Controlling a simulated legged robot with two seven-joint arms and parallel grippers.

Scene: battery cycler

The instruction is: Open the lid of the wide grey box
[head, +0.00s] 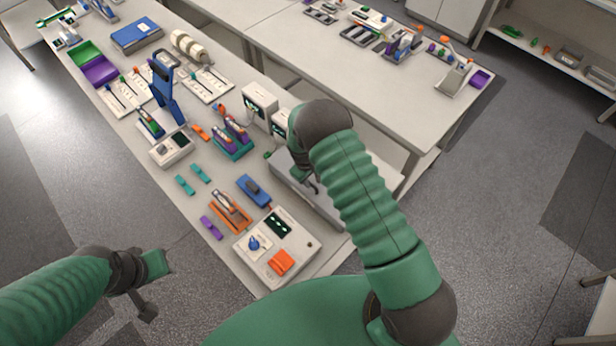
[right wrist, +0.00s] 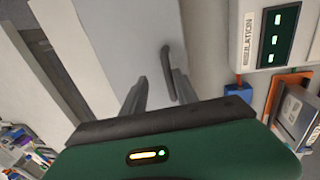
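The wide grey box (head: 284,176) stands at the right edge of the near bench, partly hidden by my right arm. Its flat grey lid (right wrist: 125,35) looks shut and fills the upper middle of the right wrist view. A dark bar handle (right wrist: 166,58) is on the lid. My right gripper (head: 312,186) is over the box. In the right wrist view its two fingers (right wrist: 160,80) are apart, with the handle between them, closer to the right finger. I cannot tell whether they touch it. My left gripper (head: 150,285) hangs off the bench at lower left, its fingers unclear.
A white panel device (head: 285,225) with an orange part (head: 281,262) sits at the bench's near end. An orange tray (head: 231,216) and a blue clamp-like item (head: 254,189) lie left of the box. White instruments (head: 258,101) stand behind it.

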